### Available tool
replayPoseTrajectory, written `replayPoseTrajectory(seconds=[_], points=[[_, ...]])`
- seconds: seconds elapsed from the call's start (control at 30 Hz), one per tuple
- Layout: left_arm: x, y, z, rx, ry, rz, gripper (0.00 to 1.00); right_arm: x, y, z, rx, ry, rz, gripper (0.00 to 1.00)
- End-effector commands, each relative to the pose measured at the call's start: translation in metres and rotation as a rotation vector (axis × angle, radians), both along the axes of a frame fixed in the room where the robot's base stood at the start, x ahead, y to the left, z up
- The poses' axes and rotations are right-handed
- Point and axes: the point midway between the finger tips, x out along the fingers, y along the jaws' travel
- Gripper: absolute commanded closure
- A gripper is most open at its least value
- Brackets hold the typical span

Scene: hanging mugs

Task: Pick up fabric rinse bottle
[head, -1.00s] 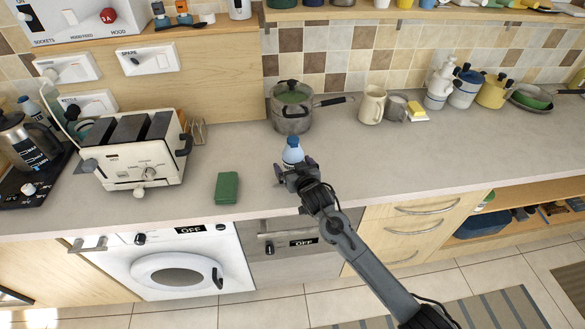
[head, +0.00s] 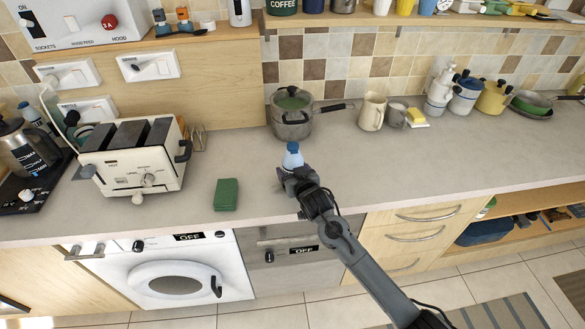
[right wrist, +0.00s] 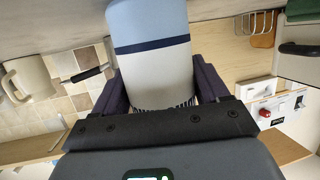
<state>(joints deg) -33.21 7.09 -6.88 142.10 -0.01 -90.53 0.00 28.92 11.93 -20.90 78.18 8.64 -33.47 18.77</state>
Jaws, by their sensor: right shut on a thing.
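The fabric rinse bottle (head: 292,156) is light blue with a white lower part and stands near the counter's front half. My right gripper (head: 287,174) reaches it from the front and covers its lower part in the head view. In the right wrist view the bottle (right wrist: 150,50), with a dark blue band, lies between the two dark fingers of the right gripper (right wrist: 157,82), which is shut on it. I cannot tell whether the bottle's base touches the counter. My left gripper is not in view.
A pot (head: 291,118) stands behind the bottle. A green sponge-like block (head: 227,194) and a toaster (head: 135,165) are to the left. Mugs (head: 371,111) and a butter dish (head: 416,117) stand behind on the right. The counter (head: 430,155) right of the bottle is clear.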

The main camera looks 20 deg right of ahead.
Motion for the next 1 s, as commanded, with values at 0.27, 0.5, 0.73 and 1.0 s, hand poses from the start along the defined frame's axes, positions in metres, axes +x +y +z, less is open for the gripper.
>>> replayPoseTrajectory(seconds=[0.27,0.5,0.73,1.0], points=[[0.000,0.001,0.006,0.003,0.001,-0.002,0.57,0.000,0.000,0.008,0.001,-0.004,0.000,0.75],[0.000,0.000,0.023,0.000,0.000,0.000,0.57,0.000,0.000,0.026,0.001,-0.004,0.000,0.75],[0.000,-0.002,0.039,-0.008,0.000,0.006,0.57,0.000,0.000,0.044,0.001,-0.004,0.000,0.75],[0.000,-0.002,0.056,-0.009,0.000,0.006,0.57,0.000,0.000,0.061,0.001,-0.003,0.000,0.75]])
